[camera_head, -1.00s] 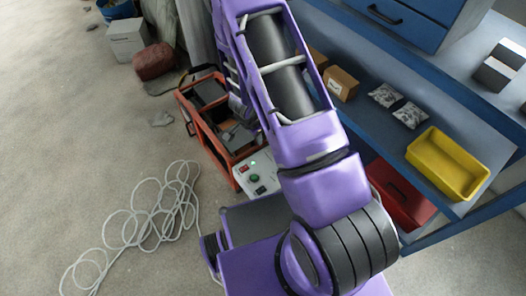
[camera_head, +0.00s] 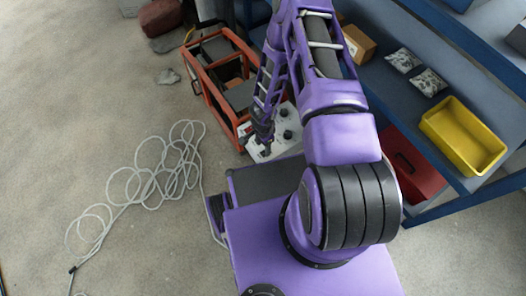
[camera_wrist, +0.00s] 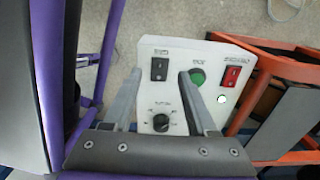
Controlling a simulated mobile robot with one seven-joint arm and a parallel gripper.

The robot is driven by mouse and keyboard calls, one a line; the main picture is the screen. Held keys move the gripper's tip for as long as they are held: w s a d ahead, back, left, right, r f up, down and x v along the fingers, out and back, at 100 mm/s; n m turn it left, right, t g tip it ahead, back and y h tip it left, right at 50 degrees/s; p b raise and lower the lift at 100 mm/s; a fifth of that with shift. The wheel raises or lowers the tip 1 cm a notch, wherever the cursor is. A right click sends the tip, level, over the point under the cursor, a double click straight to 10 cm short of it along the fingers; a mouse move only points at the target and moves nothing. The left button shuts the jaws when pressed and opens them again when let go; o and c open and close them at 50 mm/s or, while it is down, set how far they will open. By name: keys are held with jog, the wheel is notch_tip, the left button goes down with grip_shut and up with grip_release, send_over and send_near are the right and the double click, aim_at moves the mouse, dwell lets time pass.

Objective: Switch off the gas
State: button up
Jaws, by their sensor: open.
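A white control box (camera_wrist: 150,55) fills the middle of the wrist view; it also shows in the head view (camera_head: 289,118), partly hidden by my arm. On its face are a black switch (camera_wrist: 159,69), a green button (camera_wrist: 197,77), a red switch (camera_wrist: 231,76), a lit lamp (camera_wrist: 221,99) and a black knob (camera_wrist: 161,123). Their labels are too small to read surely, so I cannot tell which is the gas switch. My gripper (camera_wrist: 160,76) is open and empty, its fingers over the panel either side of the black switch. I cannot tell whether they touch it.
An orange-red frame (camera_head: 226,37) stands right beside the box. A loose white cable (camera_head: 135,190) lies on the floor at left. A blue workbench at right bears a yellow bin (camera_head: 463,137), with a red box (camera_head: 412,165) below. Floor at left is mostly clear.

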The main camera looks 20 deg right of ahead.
aim_at(263, 154)
jog(key=shift+f+b, duration=0.3)
jog(key=shift+f, duration=1.7)
grip_shut()
